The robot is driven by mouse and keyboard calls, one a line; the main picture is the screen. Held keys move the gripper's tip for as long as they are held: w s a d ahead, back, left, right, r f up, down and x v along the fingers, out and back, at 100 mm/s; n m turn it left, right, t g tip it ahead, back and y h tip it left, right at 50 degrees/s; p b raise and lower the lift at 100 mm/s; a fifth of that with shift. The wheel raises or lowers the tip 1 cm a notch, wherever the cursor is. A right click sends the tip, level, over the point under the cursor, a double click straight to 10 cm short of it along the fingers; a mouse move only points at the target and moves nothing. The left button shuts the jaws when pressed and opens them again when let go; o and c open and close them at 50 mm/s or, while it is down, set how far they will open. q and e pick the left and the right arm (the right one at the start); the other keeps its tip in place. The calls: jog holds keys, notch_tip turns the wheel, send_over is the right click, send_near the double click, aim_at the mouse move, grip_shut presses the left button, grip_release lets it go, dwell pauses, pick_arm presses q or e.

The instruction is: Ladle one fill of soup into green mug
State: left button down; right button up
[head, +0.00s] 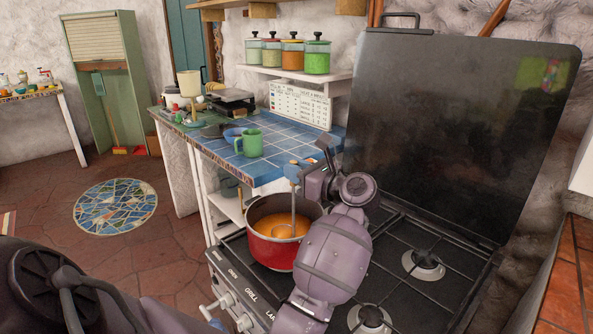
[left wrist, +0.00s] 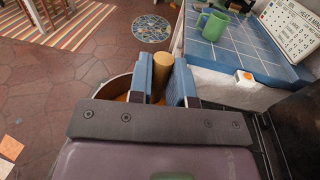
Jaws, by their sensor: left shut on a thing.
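The green mug (head: 250,146) stands upright on the blue tiled counter (head: 290,150); it also shows in the left wrist view (left wrist: 216,25). A red pot (head: 272,254) of orange soup (head: 264,223) sits on the stove's near left side. The ladle (head: 293,208) hangs steeply into the pot, its bowl at the soup surface. My left gripper (head: 300,170) is above the pot, shut on the ladle's wooden handle, which shows between the blue finger pads (left wrist: 162,78) in the left wrist view. The inside of the mug is hidden. My right gripper is not in view.
The black stove lid (head: 450,120) stands raised behind the burners (head: 423,265). Jars (head: 317,54) stand on a shelf above the counter. Tiles right of the mug are clear.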

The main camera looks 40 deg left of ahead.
aim_at(296, 162)
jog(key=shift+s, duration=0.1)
pick_arm(q)
jog(key=shift+r+p, duration=0.8)
jog(key=shift+r, duration=1.05)
jog(key=shift+r+p, duration=1.75)
jog(key=shift+r, duration=2.4)
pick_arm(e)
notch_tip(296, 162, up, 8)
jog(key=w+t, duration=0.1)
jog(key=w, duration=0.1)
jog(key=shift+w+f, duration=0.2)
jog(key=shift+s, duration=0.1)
